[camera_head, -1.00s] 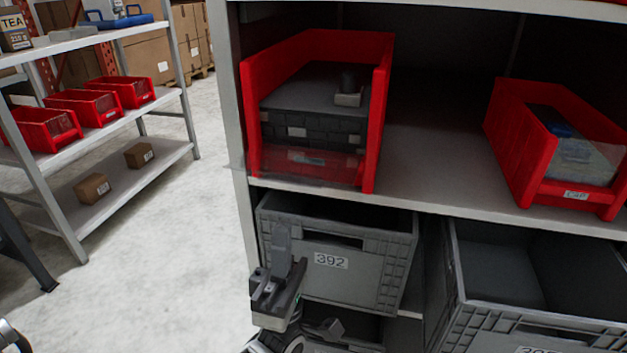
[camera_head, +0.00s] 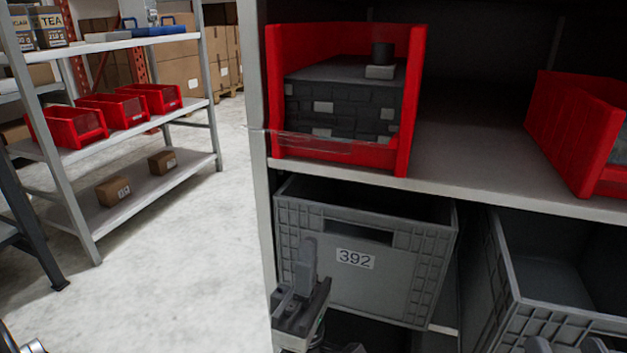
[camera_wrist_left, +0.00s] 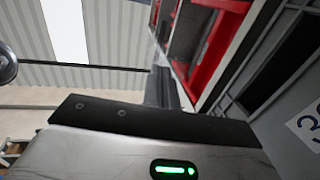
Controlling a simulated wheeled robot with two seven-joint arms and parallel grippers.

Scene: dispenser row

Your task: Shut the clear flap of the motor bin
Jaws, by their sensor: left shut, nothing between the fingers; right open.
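The motor bin (camera_head: 403,130) is a red open-fronted bin on the shelf, holding a dark block with a small motor-like part on top. Its clear flap (camera_head: 330,146) shows as a thin, nearly edge-on sheet at the bin's front, jutting past its left side; its exact angle is hard to tell. My left gripper (camera_head: 307,258) is shut and empty, below the bin and in front of a grey crate. In the left wrist view its dark finger (camera_wrist_left: 165,90) points towards red bin parts (camera_wrist_left: 212,45). My right gripper (camera_head: 566,346) is open at the bottom edge, mostly cut off.
The grey crate (camera_head: 420,250) labelled 392 stands under the shelf (camera_head: 460,172), with another grey crate (camera_head: 505,270) to its right. Another red bin (camera_head: 565,130) stands at right on the shelf. A shelf post (camera_head: 255,110) is left of the motor bin.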

